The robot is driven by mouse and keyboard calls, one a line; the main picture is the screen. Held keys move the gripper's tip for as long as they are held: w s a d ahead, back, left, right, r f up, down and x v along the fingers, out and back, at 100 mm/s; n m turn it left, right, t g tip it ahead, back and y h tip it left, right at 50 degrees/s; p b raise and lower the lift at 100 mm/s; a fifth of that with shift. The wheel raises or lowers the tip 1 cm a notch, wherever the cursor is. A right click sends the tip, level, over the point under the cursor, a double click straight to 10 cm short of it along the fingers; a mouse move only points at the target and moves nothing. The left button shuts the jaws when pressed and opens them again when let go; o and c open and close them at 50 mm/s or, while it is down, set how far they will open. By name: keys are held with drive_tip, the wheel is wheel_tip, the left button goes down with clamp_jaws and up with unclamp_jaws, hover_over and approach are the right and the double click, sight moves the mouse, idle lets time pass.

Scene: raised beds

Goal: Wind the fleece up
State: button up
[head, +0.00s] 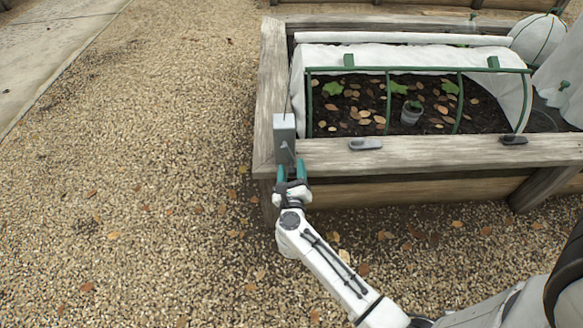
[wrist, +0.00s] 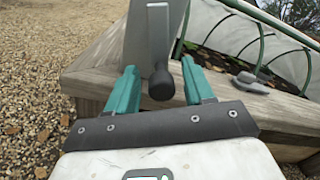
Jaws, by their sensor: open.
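The white fleece (head: 420,57) lies over the back of the green hoop frame (head: 388,100) on the raised bed, with its front side open. A white roll (head: 400,38) lies along the back. A grey winder box (head: 284,128) stands on the bed's front left corner. In the wrist view its grey crank arm (wrist: 157,40) points down to a dark round knob (wrist: 161,85). My gripper (wrist: 161,84) is open, its teal fingers on either side of the knob in that view. I cannot tell whether they touch it. In the head view my gripper (head: 291,170) is just below the box.
The wooden bed rim (head: 430,150) carries a dark grey clip (head: 365,144) and another clip (head: 513,140). Inside are soil, leaves, green plants and a grey pot (head: 411,113). A white domed cover (head: 538,38) stands at the back right. Gravel (head: 130,170) to the left is clear.

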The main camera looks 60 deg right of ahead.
drive_tip(key=p+v, duration=0.1)
drive_tip(key=v, duration=0.9)
drive_tip(key=shift+p, duration=0.3)
